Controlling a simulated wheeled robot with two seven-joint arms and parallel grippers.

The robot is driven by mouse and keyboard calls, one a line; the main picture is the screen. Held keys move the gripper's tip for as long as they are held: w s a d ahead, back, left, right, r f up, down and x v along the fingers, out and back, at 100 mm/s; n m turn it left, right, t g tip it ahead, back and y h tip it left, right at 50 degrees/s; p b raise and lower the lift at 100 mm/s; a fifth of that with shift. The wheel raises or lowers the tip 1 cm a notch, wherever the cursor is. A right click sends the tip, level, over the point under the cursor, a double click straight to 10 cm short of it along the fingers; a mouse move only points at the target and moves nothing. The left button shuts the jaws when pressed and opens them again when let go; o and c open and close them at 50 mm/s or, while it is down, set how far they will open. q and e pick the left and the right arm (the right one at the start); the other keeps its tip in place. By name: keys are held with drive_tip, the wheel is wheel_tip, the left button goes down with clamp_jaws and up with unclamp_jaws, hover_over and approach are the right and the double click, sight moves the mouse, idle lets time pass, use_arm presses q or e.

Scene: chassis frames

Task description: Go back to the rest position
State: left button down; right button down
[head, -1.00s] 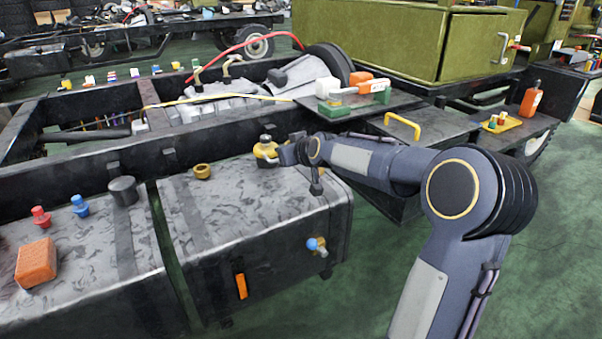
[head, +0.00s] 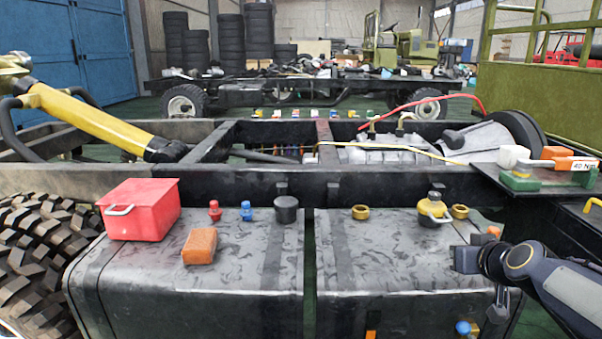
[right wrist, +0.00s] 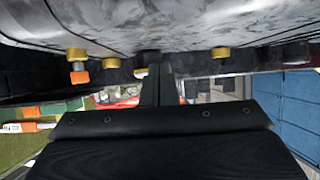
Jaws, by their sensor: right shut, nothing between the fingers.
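My right gripper (head: 466,259) comes in from the right in the head view, in front of the right-hand black tank (head: 395,270). It is shut and empty, with its tip near the tank's right end. In the right wrist view its fingers (right wrist: 155,85) are together with nothing between them. A small yellow can with a dark cap (head: 434,211) stands upright on the tank's far right, apart from the gripper. My left gripper is not in view.
Brass rings (head: 360,212) (head: 460,211), a black cup (head: 286,209), red (head: 215,211) and blue (head: 246,211) plugs, an orange block (head: 199,246) and a red box (head: 140,209) sit on the tanks. A shelf (head: 530,183) juts out at right.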

drive_tip(key=s+a+f+g+y+p, duration=0.2)
drive_tip(key=s+a+f+g, duration=0.15)
drive_tip(key=s+a, duration=0.8)
drive_tip(key=s+a+f+g+y+p, duration=0.2)
drive_tip(key=s+a+f+g+y, duration=0.3)
drive_tip(key=s, duration=1.2)
wheel_tip(320, 180, up, 38)
drive_tip(key=a+t+h+p, duration=0.1)
drive_tip(key=t+h+p, duration=0.1)
drive_tip(key=p, duration=3.5)
drive_tip(key=shift+w+r+m, duration=0.25)
drive_tip(key=shift+w+m, duration=0.05)
